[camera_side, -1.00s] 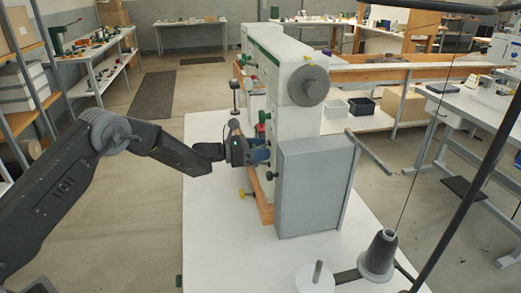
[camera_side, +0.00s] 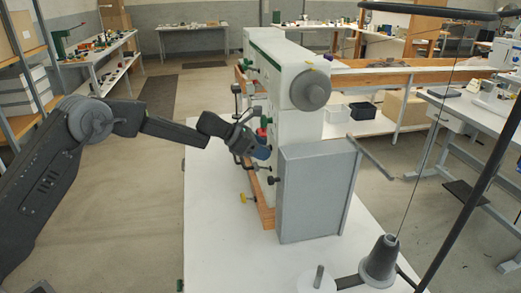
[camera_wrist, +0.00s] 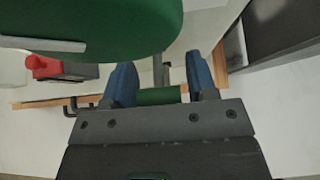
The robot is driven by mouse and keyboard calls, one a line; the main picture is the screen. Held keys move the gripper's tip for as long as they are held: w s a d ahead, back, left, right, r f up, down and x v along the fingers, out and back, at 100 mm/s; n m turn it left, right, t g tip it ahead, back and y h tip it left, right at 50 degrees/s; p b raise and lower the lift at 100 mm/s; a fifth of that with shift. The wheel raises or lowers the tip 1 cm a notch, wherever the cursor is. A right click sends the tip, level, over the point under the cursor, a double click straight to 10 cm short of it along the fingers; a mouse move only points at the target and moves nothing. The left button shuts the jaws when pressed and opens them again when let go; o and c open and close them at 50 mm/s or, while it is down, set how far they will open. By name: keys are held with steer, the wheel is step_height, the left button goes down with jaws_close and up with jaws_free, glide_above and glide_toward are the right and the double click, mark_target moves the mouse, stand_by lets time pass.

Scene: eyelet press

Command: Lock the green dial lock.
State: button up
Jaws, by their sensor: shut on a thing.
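My gripper (camera_side: 261,151) is at the left face of the white press (camera_side: 290,135), below a small red knob (camera_side: 262,133). In the wrist view its two blue fingers (camera_wrist: 161,88) stand either side of a small green cylindrical part (camera_wrist: 160,96), apparently the green dial lock, and are shut on it. Fingers and arm largely hide this part in the side view. A large rounded green part (camera_wrist: 100,25) with a pale grey strip fills the upper left of the wrist view, close to the camera. The dial's marking and angle cannot be read.
A grey box (camera_side: 312,195) stands right of my gripper, at the press's near end. A thread cone (camera_side: 381,258) stands at the table's near end. The white table (camera_side: 215,230) is clear at the left.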

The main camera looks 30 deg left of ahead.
stand_by(0.6)
steer(key=o, duration=0.9)
steer(key=v, duration=1.4)
steer(key=shift+w+d+r, duration=0.1)
steer(key=shift+w+r, duration=0.05)
steer(key=shift+r, duration=0.1)
steer(key=s+d+r+m+g+y, duration=0.1)
steer(key=s+d+r+m, duration=0.25)
steer(key=s+m, duration=0.45)
steer(key=s+d+r+m+g+y, duration=0.1)
steer(key=s+d+r+m+y, duration=0.25)
steer(key=s, duration=0.75)
steer(key=s+a+f+m+y, duration=0.1)
steer(key=s+m, duration=0.4)
steer(key=s, duration=0.1)
steer(key=s+a+f+m+y, duration=0.1)
steer(key=s+m, duration=0.4)
steer(key=s, duration=0.2)
steer(key=s+a+f+m+y, duration=0.1)
steer(key=s+m, duration=0.4)
steer(key=s, duration=0.1)
steer(key=shift+s+a+f+m, duration=0.15)
steer(key=shift+a+m, duration=0.1)
